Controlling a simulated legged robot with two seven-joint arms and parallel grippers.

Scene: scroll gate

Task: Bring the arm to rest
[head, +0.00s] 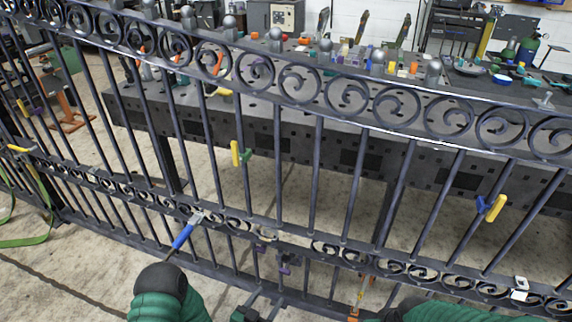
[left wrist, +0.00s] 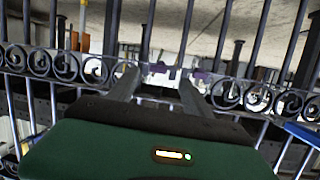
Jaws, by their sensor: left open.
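My left gripper (head: 268,298) is low at the bottom edge of the head view, in front of the gate (head: 278,170). In the left wrist view its two fingers (left wrist: 155,88) are spread, with nothing seen between them. They point at the gap in the gate's lower scroll row, where purple clamps (left wrist: 200,76) show beyond the tips. My left arm (head: 165,300) comes up at the bottom left. Part of my right arm (head: 460,312) shows at the bottom right; its jaws are not seen.
A blue-handled tool (head: 183,236) is at the lower scroll row, close to my left arm. Yellow clamps (head: 235,153) (head: 496,208) sit on the bars. A perforated metal table (head: 300,120) with several tools stands behind the gate. Bare concrete floor (head: 60,275) lies at the lower left.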

